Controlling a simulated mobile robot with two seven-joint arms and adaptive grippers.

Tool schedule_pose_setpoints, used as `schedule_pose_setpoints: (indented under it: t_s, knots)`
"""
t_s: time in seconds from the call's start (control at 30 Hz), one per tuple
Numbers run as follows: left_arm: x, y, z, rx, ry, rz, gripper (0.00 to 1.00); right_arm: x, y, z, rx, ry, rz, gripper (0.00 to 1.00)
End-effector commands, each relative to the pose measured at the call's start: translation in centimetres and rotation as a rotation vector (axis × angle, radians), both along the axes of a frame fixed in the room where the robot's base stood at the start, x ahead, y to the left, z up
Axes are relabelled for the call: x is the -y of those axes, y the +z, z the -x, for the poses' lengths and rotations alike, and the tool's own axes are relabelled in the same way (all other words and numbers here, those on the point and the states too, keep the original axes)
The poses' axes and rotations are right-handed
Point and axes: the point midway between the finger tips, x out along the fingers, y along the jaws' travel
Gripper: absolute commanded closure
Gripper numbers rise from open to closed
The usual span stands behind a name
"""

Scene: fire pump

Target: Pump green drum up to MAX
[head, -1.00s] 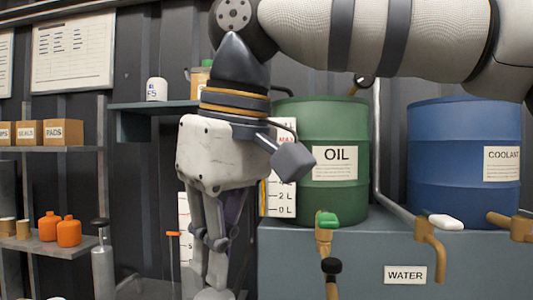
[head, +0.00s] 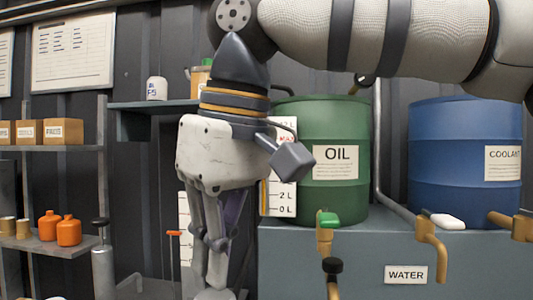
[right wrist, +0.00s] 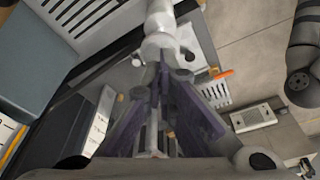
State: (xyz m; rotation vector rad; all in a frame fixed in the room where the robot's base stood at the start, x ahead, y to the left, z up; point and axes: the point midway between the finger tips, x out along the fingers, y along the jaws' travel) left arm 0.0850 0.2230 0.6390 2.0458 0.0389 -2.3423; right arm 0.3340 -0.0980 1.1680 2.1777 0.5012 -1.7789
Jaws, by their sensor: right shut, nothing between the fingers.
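The green drum (head: 335,205), labelled OIL, stands on a grey-blue bench. Beside it a white gauge board (head: 282,200) shows a red MAX mark, 2 L and 0 L; my right gripper partly covers it, and I cannot read the level surely. My left gripper is out of view.
A blue COOLANT drum (head: 440,190) stands right of the green one. A black-topped grey cylinder (head: 103,268) and shelves are at left.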

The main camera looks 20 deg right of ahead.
Motion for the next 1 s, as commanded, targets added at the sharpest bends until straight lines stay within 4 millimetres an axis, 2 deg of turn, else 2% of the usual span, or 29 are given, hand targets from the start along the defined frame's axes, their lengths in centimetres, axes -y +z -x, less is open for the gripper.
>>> schedule_pose_setpoints:
  t_s: [0.23,1.0]
  knots:
    - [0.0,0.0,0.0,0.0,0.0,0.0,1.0,0.0,-0.3,0.0,0.0,0.0,0.0,1.0]
    - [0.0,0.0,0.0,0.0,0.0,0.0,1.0,0.0,-3.5,0.0,-0.001,0.0,0.002,1.0]
